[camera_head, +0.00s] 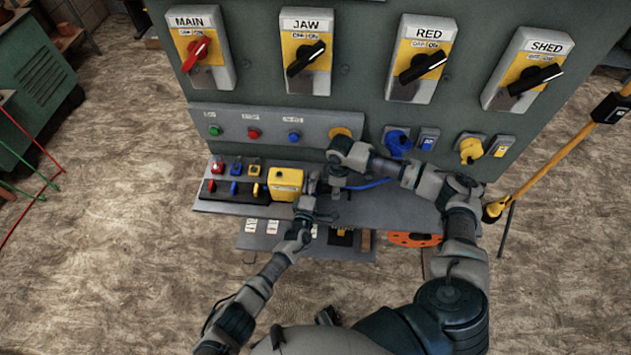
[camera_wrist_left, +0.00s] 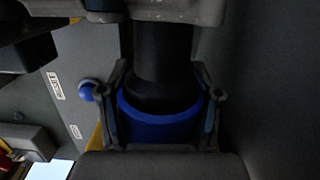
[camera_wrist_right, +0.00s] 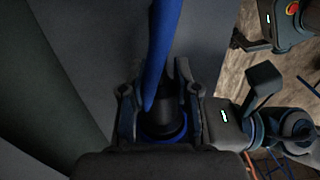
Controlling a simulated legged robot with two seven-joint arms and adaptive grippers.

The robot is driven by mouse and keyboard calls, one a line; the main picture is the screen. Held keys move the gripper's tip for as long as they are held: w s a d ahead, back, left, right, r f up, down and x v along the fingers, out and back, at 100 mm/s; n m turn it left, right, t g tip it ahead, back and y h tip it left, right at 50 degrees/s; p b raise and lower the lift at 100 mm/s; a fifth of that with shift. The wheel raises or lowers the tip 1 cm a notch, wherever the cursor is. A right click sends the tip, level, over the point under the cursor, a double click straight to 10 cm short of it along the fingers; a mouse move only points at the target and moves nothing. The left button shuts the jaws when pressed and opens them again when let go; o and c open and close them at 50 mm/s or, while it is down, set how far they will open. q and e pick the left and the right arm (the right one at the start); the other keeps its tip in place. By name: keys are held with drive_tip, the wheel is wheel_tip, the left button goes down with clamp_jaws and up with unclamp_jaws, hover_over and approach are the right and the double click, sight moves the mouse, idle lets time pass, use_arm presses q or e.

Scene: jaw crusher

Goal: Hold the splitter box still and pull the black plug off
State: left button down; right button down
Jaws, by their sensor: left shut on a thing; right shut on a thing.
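The yellow splitter box (camera_head: 285,183) sits on the grey ledge below the panel. My left gripper (camera_head: 313,200) is just right of it. In the left wrist view its fingers (camera_wrist_left: 160,112) close around a blue socket collar (camera_wrist_left: 160,128), with a yellow edge behind. The black plug (camera_wrist_left: 163,60) stands in that collar. My right gripper (camera_head: 337,178) is just above and right of the left one. In the right wrist view its fingers (camera_wrist_right: 160,105) close on the black plug (camera_wrist_right: 168,110), with a blue cable (camera_wrist_right: 163,45) and blue ring. The box-to-collar joint is hidden.
Red, blue and yellow plugs (camera_head: 235,168) stand on the ledge (camera_head: 225,208) left of the box. Rotary switches and buttons line the panel (camera_head: 350,75) above. An orange reel (camera_head: 414,239) lies below right. A yellow pole (camera_head: 555,160) leans at the right.

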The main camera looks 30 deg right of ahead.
use_arm(q)
drive_tip(key=shift+a+f, duration=0.1)
drive_tip(key=shift+f, duration=0.05)
use_arm(e)
drive_tip(key=shift+s+d, duration=0.25)
idle(0.6)
drive_tip(key=shift+d, duration=0.1)
drive_tip(key=shift+s+d, duration=0.4)
drive_tip(key=shift+d, duration=0.2)
drive_tip(key=shift+s+d, duration=0.35)
drive_tip(key=shift+d, duration=0.25)
use_arm(q)
drive_tip(key=shift+c, duration=0.7)
unclamp_jaws()
drive_tip(key=shift+s, duration=0.1)
